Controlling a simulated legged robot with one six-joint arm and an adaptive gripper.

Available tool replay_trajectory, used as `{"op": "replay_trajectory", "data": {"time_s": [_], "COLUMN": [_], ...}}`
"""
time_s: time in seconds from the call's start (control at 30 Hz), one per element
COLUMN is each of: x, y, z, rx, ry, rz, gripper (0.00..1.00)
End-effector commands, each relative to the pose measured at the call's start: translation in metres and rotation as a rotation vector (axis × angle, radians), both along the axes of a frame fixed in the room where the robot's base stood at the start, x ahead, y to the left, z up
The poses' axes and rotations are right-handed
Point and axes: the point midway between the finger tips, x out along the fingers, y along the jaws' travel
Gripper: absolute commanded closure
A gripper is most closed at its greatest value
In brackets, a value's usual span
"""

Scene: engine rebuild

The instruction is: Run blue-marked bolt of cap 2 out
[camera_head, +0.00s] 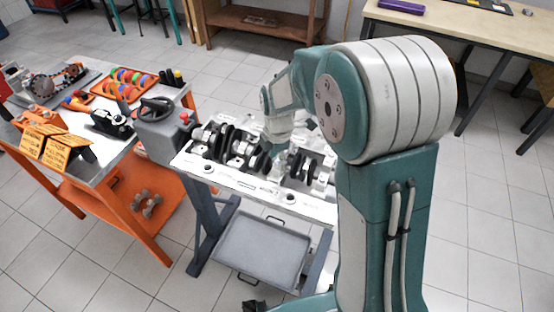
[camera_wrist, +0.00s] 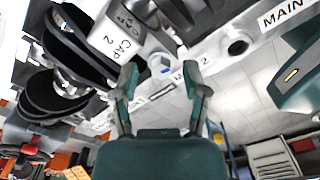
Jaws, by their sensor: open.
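The blue-marked bolt (camera_wrist: 161,65) shows in the wrist view as a pale round head with a blue patch, beside the cap labelled CAP 2 (camera_wrist: 122,32). My gripper (camera_wrist: 161,76) is open, its two green fingers apart, with the bolt head showing between the fingertips. I cannot tell how deep the bolt sits or whether a finger touches it. In the head view my gripper (camera_head: 273,160) is over the middle of the crankshaft (camera_head: 238,147) on the engine stand (camera_head: 235,182); the bolt cannot be made out there.
Black crank webs (camera_wrist: 62,50) lie close left of the gripper in the wrist view. A MAIN label (camera_wrist: 283,12) and a round hole (camera_wrist: 238,46) are on the right. An orange workbench (camera_head: 120,170) stands left of the stand. A grey tray (camera_head: 262,252) is below.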

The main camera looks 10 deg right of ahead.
Motion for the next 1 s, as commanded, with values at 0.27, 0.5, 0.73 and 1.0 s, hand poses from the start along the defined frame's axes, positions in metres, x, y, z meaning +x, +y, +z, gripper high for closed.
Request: {"op": "replay_trajectory", "data": {"time_s": [0.27, 0.5, 0.73, 1.0], "x": [0.002, 0.004, 0.004, 0.003], "y": [-0.001, -0.002, -0.002, -0.002], "z": [0.054, 0.097, 0.112, 0.112], "rx": [0.001, 0.0, -0.001, -0.001], "ry": [-0.006, -0.002, 0.0, 0.001], "rz": [0.0, -0.001, -0.001, 0.0], "gripper": [0.41, 0.41, 0.41, 0.41]}}
